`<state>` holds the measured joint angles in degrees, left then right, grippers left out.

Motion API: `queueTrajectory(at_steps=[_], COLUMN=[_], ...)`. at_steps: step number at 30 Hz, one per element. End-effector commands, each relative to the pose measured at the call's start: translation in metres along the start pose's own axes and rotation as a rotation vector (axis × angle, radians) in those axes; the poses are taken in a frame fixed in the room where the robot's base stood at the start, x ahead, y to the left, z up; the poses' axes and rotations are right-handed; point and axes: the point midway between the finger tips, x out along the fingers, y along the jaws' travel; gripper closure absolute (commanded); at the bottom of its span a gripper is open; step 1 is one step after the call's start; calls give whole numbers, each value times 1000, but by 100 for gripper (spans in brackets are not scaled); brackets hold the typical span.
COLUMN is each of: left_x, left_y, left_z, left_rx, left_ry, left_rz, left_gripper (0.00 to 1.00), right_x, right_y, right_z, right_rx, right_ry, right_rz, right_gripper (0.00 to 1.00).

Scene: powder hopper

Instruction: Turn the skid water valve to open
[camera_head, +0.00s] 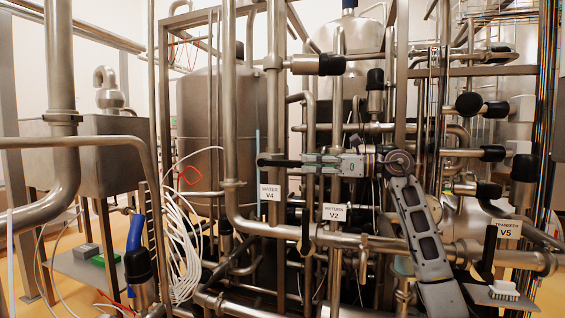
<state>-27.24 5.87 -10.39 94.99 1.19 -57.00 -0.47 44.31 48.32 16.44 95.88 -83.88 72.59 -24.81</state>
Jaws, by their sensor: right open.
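The water valve carries a white tag (269,192) reading "WATER V4", left of centre. A black lever handle (280,163) lies level just above this tag, across the pipework. My right gripper (309,162) comes in from the right, with its fingers pointing left at the right end of this lever. The jaws are open. I cannot tell whether the fingers touch the lever or overlap it. The lever's pivot is hard to make out among the pipes. My left gripper is not in view.
A tag reading "V2" (333,212) hangs below my right gripper, with a black hanging handle (305,232) beside it. A "TRANSFER V5" tag (507,231) is at the right. A thick vertical pipe (230,100) and a steel tank (196,130) stand left. Pipes crowd the area closely.

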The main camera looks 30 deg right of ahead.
Motion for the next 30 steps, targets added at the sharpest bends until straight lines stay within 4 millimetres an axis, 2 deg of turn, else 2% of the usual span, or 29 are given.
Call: queueTrajectory(at_steps=[14, 18, 24, 30], left_x=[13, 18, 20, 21], left_y=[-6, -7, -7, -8], left_z=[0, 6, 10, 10], left_rx=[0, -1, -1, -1], left_ry=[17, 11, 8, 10], left_rz=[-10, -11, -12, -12], left_gripper=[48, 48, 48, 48], right_x=[62, 77, 90, 93], right_y=[1, 1, 0, 0], right_z=[1, 1, 1, 1], right_rx=[1, 0, -1, -1], right_ry=[-2, -2, -1, -1], right_rz=[2, 2, 0, 0], right_gripper=[60, 60, 60, 60])
